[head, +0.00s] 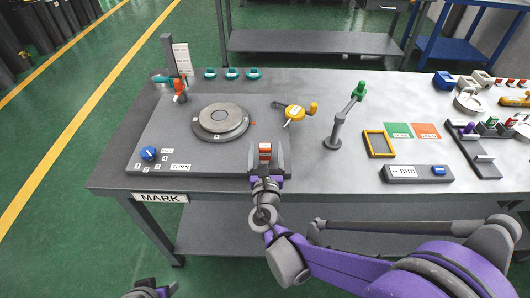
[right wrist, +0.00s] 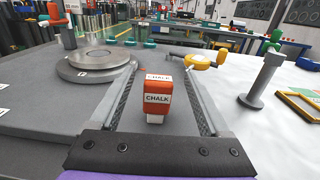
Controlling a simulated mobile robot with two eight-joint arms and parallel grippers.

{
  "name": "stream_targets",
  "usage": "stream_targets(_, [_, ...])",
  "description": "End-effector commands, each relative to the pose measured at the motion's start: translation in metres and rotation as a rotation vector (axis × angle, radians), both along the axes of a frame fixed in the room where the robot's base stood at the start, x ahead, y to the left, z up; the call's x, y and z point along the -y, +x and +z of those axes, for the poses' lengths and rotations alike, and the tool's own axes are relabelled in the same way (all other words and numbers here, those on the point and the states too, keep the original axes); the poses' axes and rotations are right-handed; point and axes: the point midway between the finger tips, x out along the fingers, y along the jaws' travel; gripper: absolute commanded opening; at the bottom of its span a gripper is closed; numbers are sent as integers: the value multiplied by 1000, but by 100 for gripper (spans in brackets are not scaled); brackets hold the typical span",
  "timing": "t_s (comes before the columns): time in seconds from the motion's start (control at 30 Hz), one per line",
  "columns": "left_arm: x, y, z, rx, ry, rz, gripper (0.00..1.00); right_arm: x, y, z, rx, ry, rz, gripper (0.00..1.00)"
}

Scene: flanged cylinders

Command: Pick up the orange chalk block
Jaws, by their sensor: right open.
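The orange chalk block (head: 265,152) stands near the front right of the grey plate on the bench. In the right wrist view the block (right wrist: 157,98) shows a white CHALK label and a white tip at the bottom. My right gripper (head: 266,160) is open, with one finger on each side of the block. In the right wrist view the fingers (right wrist: 158,100) show gaps to the block on both sides. My left gripper (head: 151,291) shows only in part at the bottom edge of the head view, below the bench; its jaws are unclear.
A round turntable (head: 220,121) sits left of the block. A yellow-handled tool (head: 294,112) lies behind it, and a grey post with a green knob (head: 338,130) stands to the right. A yellow-framed tray (head: 379,144) is farther right. The bench's front edge is close.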

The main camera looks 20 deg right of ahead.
Motion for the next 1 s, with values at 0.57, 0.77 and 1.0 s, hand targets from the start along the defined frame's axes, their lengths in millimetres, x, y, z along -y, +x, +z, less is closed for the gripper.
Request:
stream_targets(0.57, [0,0,3,1,0,0,50,11,48,-3,0,1,0,80])
stream_targets(0.77, [0,0,3,1,0,0,50,11,48,-3,0,1,-1,53])
stream_targets(1.0, [0,0,3,1,0,0,50,11,48,-3,0,1,-1,10])
